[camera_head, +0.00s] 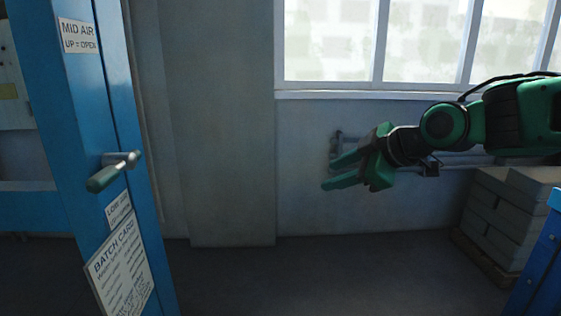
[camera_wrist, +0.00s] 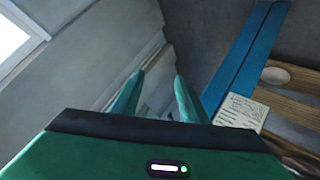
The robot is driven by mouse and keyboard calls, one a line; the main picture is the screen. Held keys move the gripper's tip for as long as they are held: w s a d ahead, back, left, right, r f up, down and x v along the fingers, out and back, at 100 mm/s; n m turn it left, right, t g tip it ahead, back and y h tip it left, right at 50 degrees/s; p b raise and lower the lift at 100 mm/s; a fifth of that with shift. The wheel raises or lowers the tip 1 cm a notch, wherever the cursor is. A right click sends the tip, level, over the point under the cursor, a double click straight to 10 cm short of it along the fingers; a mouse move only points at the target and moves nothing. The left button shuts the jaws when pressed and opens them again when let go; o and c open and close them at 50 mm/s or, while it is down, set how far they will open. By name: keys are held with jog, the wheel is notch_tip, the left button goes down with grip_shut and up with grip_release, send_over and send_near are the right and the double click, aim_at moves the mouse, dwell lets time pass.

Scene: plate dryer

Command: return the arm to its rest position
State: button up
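My green gripper (camera_head: 335,173) is held in mid-air to the right of centre in the head view, in front of the grey wall below the window. My arm reaches in from the right edge. The two green fingers are apart with nothing between them. In the wrist view the fingers of my gripper (camera_wrist: 158,98) also stand apart and empty. The gripper points left, toward the side of the blue dryer frame (camera_head: 150,235), with a clear gap between them.
Grey blocks (camera_head: 505,215) are stacked on a pallet at right. A blue edge (camera_head: 540,262) stands at lower right.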

jog(key=s+d+f+m+g+h, duration=0.25)
jog(key=s+d+f+m, duration=0.35)
jog(key=d, duration=0.5)
jog(key=s+d+f+m+g+h, duration=0.1)
jog(key=s+d+f+m+h, duration=0.3)
jog(key=s+d+f+m, duration=0.45)
jog(key=s+d+f+m+g, duration=0.2)
jog(key=s+d+m, duration=0.1)
jog(key=s, duration=0.5)
jog(key=s+d+f+m+g, duration=0.2)
jog(key=s+d+m+g, duration=0.1)
jog(key=s, duration=0.5)
jog(key=d+m, duration=0.1)
jog(key=d, duration=0.1)
jog(key=shift+d, duration=0.35)
jog(key=shift+c, duration=1)
jog(key=shift+w, duration=0.1)
